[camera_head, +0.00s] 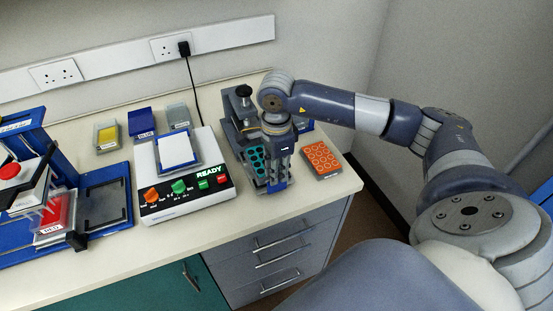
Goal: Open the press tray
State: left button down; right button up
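A dark grey press (234,130) with a black knob on top stands at the right part of the bench. A tray with teal wells (256,162) sits at its front, partly covered by my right gripper. My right gripper (279,183) points down at the right side of this tray. Its fingertips are close to the tray; I cannot tell whether they touch it, or whether they are open or shut. The wrist hides part of the press. My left gripper is not in view.
An orange-welled rack (321,160) lies just right of the gripper. A white device marked READY (188,199) stands to the left. A blue frame (106,198) with a red-topped part is at the far left. Small boxes (142,123) stand behind. The front right bench edge is clear.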

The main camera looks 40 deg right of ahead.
notch_tip(320, 180, up, 8)
dwell(0.7)
